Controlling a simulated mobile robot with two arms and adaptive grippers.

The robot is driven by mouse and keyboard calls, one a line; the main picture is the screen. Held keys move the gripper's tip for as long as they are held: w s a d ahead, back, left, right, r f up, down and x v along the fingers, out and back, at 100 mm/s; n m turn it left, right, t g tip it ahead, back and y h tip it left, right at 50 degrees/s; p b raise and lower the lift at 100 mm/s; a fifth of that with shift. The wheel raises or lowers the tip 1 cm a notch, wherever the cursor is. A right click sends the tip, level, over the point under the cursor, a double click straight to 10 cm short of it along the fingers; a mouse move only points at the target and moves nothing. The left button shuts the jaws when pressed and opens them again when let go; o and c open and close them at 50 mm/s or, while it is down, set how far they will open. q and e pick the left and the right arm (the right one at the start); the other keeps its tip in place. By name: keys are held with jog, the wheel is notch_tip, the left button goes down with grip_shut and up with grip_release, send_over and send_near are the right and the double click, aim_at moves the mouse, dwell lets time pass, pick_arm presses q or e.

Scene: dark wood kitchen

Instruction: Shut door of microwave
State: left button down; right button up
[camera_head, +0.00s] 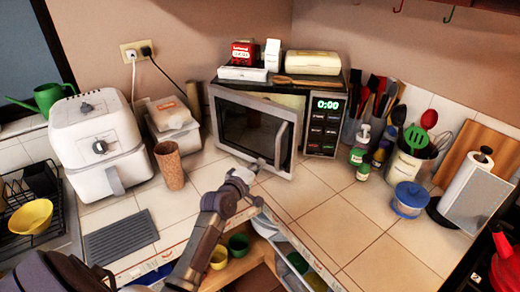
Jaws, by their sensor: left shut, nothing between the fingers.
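The microwave (323,136) stands on the back counter, with a green display reading 0:00. Its door (254,128) has a dark window and a silver frame. The vertical handle (281,146) is on the door's right side. My left gripper (257,165) is shut and empty at the lower edge of the door, close to the handle's bottom end. I cannot tell whether it touches the door. My right gripper is not in view.
Boxes (243,54) and a wooden spoon lie on top of the microwave. An air fryer (98,142) and a brown cup (170,165) stand to the left. Utensil holders and a blue-lidded pot (409,198) stand to the right. Counter tiles in front are clear; an open drawer shows below.

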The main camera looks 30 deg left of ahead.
pick_arm(q)
jog(key=w+a+r+n+b, duration=0.1)
jog(key=w, duration=0.1)
jog(key=w+a+n+t+y, duration=0.1)
jog(key=w+a, duration=0.1)
jog(key=w+a+r+n+y+b, duration=0.1)
jog(key=w+a, duration=0.1)
jog(key=shift+w+a+r+n+b, duration=0.2)
jog(key=shift+r+n+b, duration=0.1)
jog(key=shift+r, duration=0.05)
jog(key=shift+w+a+b, duration=0.2)
jog(key=shift+w+b, duration=0.1)
jog(key=shift+w, duration=0.3)
jog(key=shift+w+r, duration=0.1)
jog(key=shift+r, duration=0.05)
dwell(0.6)
